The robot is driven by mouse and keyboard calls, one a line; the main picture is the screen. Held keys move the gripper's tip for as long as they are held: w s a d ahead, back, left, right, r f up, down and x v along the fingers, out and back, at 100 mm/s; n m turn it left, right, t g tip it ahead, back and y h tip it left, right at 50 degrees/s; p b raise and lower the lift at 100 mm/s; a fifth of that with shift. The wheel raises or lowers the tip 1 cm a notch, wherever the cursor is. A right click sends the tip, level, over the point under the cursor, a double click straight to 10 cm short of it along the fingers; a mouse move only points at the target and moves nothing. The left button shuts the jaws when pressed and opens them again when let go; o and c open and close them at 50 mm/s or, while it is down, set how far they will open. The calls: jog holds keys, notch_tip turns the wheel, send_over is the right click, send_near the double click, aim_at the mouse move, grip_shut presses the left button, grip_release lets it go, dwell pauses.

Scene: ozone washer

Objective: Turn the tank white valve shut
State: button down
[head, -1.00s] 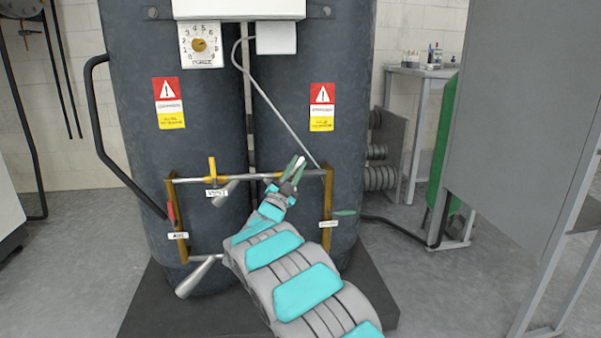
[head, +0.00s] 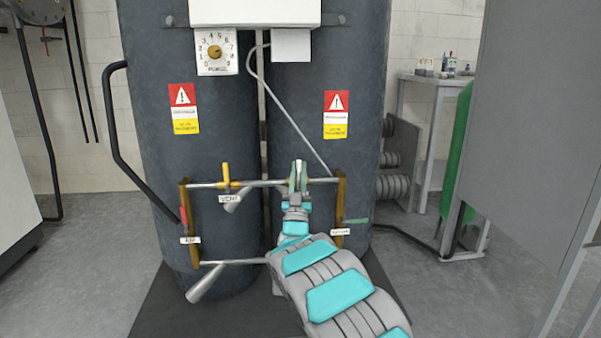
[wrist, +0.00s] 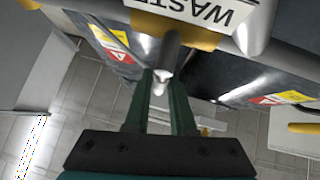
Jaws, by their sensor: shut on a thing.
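The tank's white valve handle (head: 303,173) stands about upright on the horizontal pipe between the two dark tanks in the head view, mostly hidden by my gripper (head: 298,172). In the wrist view the pale handle tip (wrist: 160,84) sits between the green fingers of my gripper (wrist: 163,88), which are shut on it. The handle comes off a brass-coloured valve body (wrist: 146,22) beside a WASTE label (wrist: 215,12).
A yellow valve handle (head: 226,174) with a VENT label stands left on the same pipe. A red handle (head: 183,214) is on the left brass upright, a green one (head: 356,221) on the right. A grey panel (head: 535,120) stands close at right.

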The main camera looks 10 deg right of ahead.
jog(key=shift+y, duration=0.3)
jog(key=c, duration=0.8)
grip_release()
jog(key=shift+o, duration=0.2)
jog(key=shift+f, duration=0.1)
jog(key=v, duration=0.7)
jog(key=shift+s+f, duration=0.2)
jog(key=shift+s, duration=0.05)
jog(key=shift+a, duration=0.15)
